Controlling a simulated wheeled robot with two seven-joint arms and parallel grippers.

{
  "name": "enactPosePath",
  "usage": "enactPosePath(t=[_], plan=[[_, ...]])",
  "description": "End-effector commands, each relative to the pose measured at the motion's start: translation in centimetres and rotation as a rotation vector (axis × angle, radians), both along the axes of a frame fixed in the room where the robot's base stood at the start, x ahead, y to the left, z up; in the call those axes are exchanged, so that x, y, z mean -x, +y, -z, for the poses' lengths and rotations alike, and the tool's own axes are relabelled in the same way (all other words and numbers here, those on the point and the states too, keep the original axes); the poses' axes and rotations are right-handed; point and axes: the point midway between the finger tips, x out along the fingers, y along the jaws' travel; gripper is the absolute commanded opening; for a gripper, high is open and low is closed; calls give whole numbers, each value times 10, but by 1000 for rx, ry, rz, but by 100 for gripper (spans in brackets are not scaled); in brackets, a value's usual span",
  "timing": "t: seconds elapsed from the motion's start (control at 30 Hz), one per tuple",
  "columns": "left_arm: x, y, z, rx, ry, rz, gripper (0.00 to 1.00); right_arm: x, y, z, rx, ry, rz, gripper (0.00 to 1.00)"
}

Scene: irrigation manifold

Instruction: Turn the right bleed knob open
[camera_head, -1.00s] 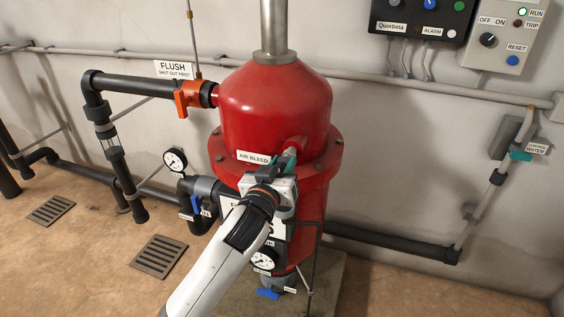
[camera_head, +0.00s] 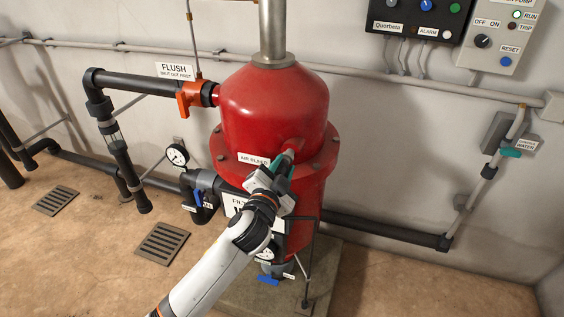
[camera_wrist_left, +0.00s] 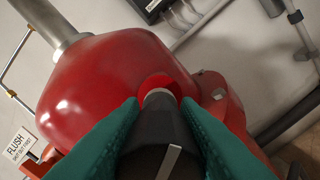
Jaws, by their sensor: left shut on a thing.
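The bleed knob shows in the left wrist view as a black cap (camera_wrist_left: 160,135) with a pale line on its face. It sits on a short grey and red stub on the side of the red filter tank (camera_head: 270,105). My left gripper (camera_head: 283,166) has its teal fingers on both sides of the knob, shut on it. In the head view the fingers hide most of the knob, and the "AIR BLEED" label (camera_head: 254,159) is beside it, partly covered. I see only this one bleed knob. My right gripper is in neither view.
An orange flush valve handle (camera_head: 184,102) is on the left pipe. A pressure gauge (camera_head: 177,154) and blue valve handles (camera_head: 268,279) are lower down. A control box (camera_head: 497,38) hangs at upper right.

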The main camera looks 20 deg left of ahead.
Motion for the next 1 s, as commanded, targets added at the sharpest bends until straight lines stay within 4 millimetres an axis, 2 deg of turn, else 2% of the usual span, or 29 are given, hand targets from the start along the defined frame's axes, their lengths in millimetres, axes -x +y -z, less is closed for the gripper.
enactPosePath(t=[0.1,0.43,1.0], plan=[[0,0,-2,-100,-4,1,7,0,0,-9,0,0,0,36],[0,-1,0,-308,-11,1,7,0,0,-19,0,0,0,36],[0,-1,2,-395,-14,1,7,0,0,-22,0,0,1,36]])
